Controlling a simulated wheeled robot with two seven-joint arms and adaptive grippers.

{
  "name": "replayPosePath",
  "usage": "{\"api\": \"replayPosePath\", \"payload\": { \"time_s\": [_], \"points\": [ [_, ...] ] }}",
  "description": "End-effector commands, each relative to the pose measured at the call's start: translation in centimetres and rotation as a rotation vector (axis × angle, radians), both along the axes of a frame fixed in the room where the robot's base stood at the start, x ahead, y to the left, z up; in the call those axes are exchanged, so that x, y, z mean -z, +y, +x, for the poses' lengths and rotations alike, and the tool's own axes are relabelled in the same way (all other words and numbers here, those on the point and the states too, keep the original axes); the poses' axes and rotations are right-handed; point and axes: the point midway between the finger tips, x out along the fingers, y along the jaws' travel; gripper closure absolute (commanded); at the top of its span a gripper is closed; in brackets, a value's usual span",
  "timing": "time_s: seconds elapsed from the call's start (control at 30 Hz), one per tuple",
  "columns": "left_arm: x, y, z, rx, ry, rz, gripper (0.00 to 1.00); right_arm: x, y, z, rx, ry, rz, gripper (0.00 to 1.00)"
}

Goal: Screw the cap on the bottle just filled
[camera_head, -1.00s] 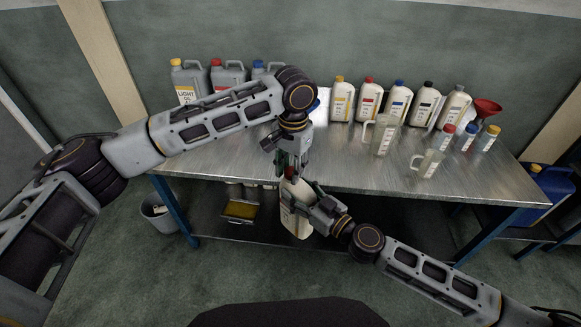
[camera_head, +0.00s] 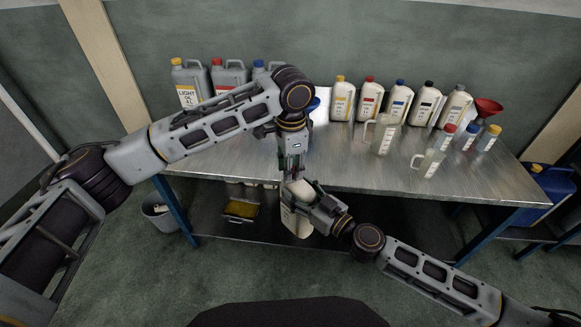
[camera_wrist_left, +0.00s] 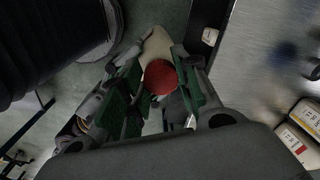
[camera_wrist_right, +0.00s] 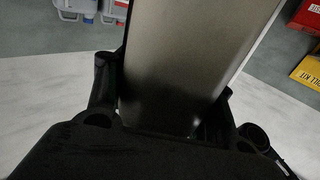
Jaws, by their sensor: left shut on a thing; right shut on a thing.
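A cream bottle (camera_head: 296,224) is held upright in front of the table's near edge. My right gripper (camera_head: 311,206) is shut on its body from the right; the bottle (camera_wrist_right: 185,60) fills the middle of the right wrist view between the fingers. My left gripper (camera_head: 291,173) points straight down over the bottle's top. In the left wrist view the red cap (camera_wrist_left: 160,77) sits between the green-padded fingers, in line with the bottle (camera_wrist_left: 155,44). The left gripper is shut on the cap. The fingers hide the neck, so I cannot tell how far the cap is seated.
Several cream bottles stand along the back of the metal table (camera_head: 350,175), with grey canisters (camera_head: 189,85) at the left. Clear jugs (camera_head: 384,138), small bottles (camera_head: 487,140) and a red funnel (camera_head: 488,106) are at the right. A bin (camera_head: 158,212) stands on the floor.

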Motion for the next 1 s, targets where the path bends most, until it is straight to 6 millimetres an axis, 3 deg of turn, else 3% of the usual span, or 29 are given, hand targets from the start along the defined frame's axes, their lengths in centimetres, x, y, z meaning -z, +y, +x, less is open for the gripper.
{"api": "replayPosePath", "payload": {
  "time_s": [1.0],
  "points": [
    [0.00, 0.12, 0.47, 0.810, -0.001, 0.001, 0.75, -0.02, -0.01, 0.00, 0.000, 0.000, 0.000, 1.00]
  ]
}}
